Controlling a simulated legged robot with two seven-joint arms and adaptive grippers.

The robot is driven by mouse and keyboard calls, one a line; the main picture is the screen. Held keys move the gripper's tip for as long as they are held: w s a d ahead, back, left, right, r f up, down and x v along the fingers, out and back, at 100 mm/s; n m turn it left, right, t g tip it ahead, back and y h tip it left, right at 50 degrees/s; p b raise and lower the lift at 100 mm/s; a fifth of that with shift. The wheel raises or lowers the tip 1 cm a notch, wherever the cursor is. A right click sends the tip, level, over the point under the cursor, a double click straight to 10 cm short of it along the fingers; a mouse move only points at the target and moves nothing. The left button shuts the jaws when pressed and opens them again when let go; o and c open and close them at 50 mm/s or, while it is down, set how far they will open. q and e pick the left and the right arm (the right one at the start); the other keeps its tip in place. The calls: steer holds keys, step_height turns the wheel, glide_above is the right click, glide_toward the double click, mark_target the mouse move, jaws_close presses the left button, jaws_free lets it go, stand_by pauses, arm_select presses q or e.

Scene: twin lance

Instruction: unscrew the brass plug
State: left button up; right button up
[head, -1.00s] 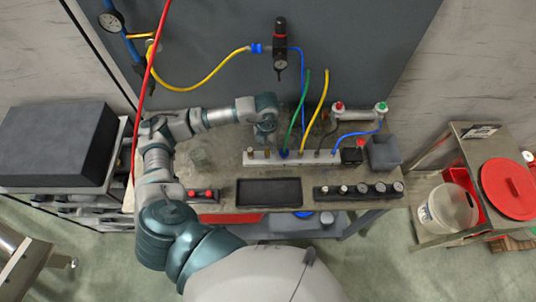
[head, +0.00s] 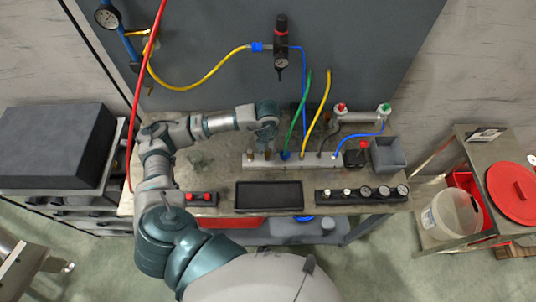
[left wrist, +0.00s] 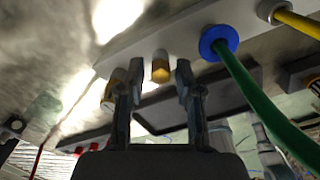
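A white manifold bar (head: 310,159) stands on the bench with hoses plugged into it. Two brass plugs sit near its left end. In the left wrist view one brass plug (left wrist: 160,68) lies between the fingertips, and the other brass plug (left wrist: 110,92) shows partly behind the left finger. The leftmost plug also shows in the head view (head: 250,155). My left gripper (head: 268,143) is above the bar, pointing down. In the left wrist view its fingers (left wrist: 159,75) are apart, with gaps beside the plug. My right gripper is not in view.
A green hose (head: 296,122) with a blue collar (left wrist: 219,42) rises just right of the gripper. A yellow hose (head: 318,118) stands farther right. A black tray (head: 268,196) lies in front of the bar. A grey bin (head: 388,154) is at the bench's right.

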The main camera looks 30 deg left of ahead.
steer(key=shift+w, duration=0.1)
arm_select(q)
steer(key=m+b, duration=0.1)
steer(key=m, duration=0.1)
steer(key=m+b, duration=0.2)
steer(key=m, duration=0.1)
steer(key=shift+f+m+b, duration=0.3)
steer(key=shift+b, duration=0.05)
steer(key=m+b, duration=0.4)
steer(key=m, duration=0.3)
steer(key=shift+d+r+m, duration=0.1)
steer(key=shift+r+m, duration=0.05)
steer(key=shift+m, duration=0.25)
steer(key=shift+r, duration=0.15)
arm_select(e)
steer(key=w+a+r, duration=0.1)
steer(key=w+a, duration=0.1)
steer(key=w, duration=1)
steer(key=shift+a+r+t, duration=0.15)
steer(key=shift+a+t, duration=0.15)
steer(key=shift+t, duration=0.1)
